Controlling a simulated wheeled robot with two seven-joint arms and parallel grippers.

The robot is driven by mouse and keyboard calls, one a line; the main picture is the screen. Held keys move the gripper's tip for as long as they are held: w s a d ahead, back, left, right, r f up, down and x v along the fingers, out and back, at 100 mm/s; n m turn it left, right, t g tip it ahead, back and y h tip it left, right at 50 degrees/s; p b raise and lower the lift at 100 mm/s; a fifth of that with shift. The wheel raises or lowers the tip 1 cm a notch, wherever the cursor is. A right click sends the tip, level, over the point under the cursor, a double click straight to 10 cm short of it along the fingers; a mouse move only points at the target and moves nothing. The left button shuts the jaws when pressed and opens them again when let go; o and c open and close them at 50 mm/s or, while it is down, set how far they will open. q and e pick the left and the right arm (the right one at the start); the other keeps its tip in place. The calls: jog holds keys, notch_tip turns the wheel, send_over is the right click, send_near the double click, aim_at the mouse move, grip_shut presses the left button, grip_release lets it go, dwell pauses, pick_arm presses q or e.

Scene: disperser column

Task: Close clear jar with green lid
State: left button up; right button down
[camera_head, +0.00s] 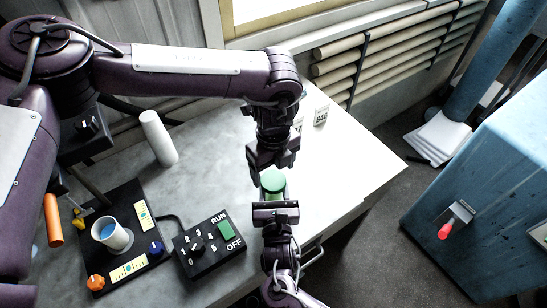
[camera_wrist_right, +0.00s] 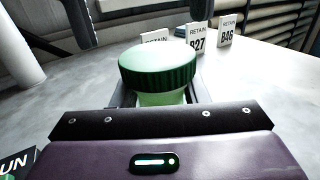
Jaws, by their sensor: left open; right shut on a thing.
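The clear jar (camera_wrist_right: 160,98) shows a pale green body in the right wrist view. The green lid (camera_wrist_right: 158,66), ribbed round its edge, sits on top of the jar; I cannot tell whether it is tight. The lid also shows in the head view (camera_head: 272,180). My right gripper (camera_head: 274,207) is shut on the jar just below the lid, and its fingers are mostly hidden. My left gripper (camera_head: 266,172) is open, pointing down right above the lid; I cannot tell whether it touches it.
A black switch box (camera_head: 208,245) and a black panel holding a white cup (camera_head: 112,236) are on the grey bench at left. A white cylinder (camera_head: 158,138) stands behind. RETAIN cards (camera_wrist_right: 196,37) stand behind the jar. The bench edge is right of the jar.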

aim_at(273, 179)
pick_arm(q)
jog(key=shift+f, duration=1.7)
jog(key=c, duration=1)
jog(key=o, duration=1.2)
notch_tip(273, 179, up, 12)
jog(key=shift+r, duration=0.1)
